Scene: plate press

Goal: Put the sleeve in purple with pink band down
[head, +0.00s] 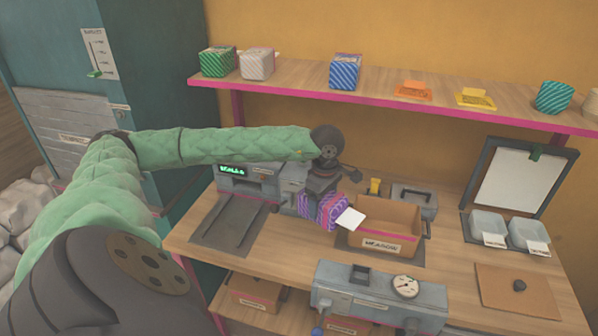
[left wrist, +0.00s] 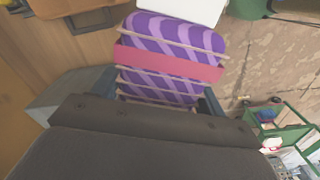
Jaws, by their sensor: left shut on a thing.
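The sleeve in purple with a pink band (head: 319,211) is in my left gripper, above the bench beside the open box. In the left wrist view the sleeve (left wrist: 170,62) shows purple stripes, a pink band across it and thin cords, with a white card at its far end. My left gripper (head: 322,190) is shut on the sleeve; in the left wrist view its fingers (left wrist: 165,95) lie at either side. The white card (head: 350,219) sticks out from the sleeve's right end. My right gripper is not in view.
An open cardboard box (head: 388,243) with a label stands right of the sleeve. A grey machine with a green display (head: 248,179) stands behind left, with a dark plate (head: 220,225) before it. A gauge press (head: 380,298) is at the front. The shelf (head: 300,82) holds several wrapped blocks. Two grey trays (head: 487,224) sit right.

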